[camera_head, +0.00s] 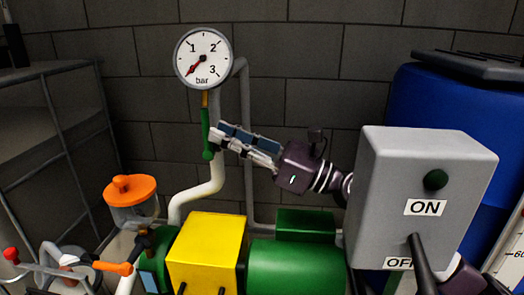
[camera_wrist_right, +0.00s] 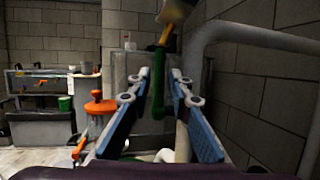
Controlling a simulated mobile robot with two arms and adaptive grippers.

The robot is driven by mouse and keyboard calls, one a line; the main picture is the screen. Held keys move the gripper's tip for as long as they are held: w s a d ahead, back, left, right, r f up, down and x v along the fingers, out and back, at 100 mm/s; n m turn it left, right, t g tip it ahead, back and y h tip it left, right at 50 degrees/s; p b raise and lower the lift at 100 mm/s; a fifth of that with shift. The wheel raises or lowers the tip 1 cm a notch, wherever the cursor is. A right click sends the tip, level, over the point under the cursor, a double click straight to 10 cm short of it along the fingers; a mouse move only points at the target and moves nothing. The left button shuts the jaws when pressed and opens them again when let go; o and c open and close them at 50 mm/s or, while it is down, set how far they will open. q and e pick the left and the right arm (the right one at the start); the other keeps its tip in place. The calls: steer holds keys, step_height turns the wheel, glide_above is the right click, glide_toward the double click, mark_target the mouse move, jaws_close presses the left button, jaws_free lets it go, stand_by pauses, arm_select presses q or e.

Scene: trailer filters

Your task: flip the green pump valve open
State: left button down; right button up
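The green pump valve handle (camera_head: 206,135) hangs straight down below the round pressure gauge (camera_head: 203,57), along the vertical pipe. The gauge needle points to the lower left, below the 1. My right gripper (camera_head: 217,137) comes in from the right, with its fingertips at the handle. In the wrist view, the green handle (camera_wrist_right: 158,98) stands between the two spread blue-padded fingers of my right gripper (camera_wrist_right: 160,76), with gaps on both sides. I cannot tell how deep it sits between them. My left gripper is not in view.
A grey ON/OFF switch box (camera_head: 402,200) stands in front of a blue barrel (camera_head: 450,100) at right. The yellow block (camera_head: 207,252) and green pump body (camera_head: 297,267) lie below. An orange-lidded filter (camera_head: 130,188) is at left. A brick wall is close behind.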

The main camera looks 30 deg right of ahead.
steer(key=v, duration=0.7)
steer(key=shift+s+d+f, duration=0.2)
steer(key=shift+s, duration=0.05)
steer(key=shift+r, duration=0.1)
